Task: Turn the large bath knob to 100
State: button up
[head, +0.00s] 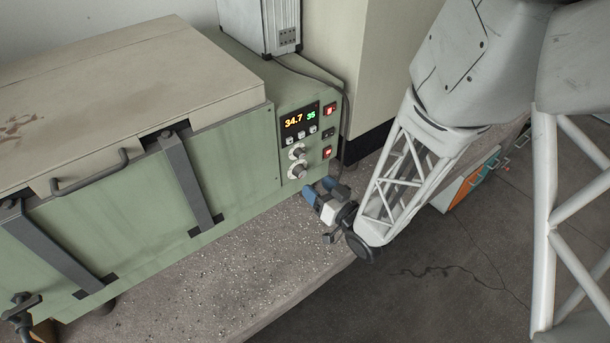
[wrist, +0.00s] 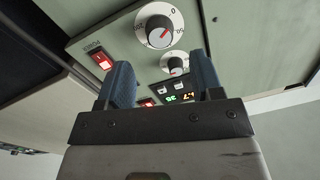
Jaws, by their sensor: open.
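In the head view the large knob (head: 299,170) is the lower of two on the green bath's panel. A smaller knob (wrist: 175,63) sits next to it, also seen in the head view (head: 297,153). My gripper (head: 324,191) is open and empty, in front of the panel's lower right, apart from the knobs. Its blue fingers (wrist: 161,62) frame the wrist view.
The green bath (head: 245,150) stands on the concrete bench (head: 210,285). Its display (head: 299,119) reads 34.7 and 35. Red switches (head: 327,152) line the panel's right side. A cable (head: 318,78) hangs beside the panel. The bench edge lies below my gripper.

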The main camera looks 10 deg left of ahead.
aim_at(303, 174)
jog(key=shift+x, duration=2.9)
jog(key=c, duration=0.9)
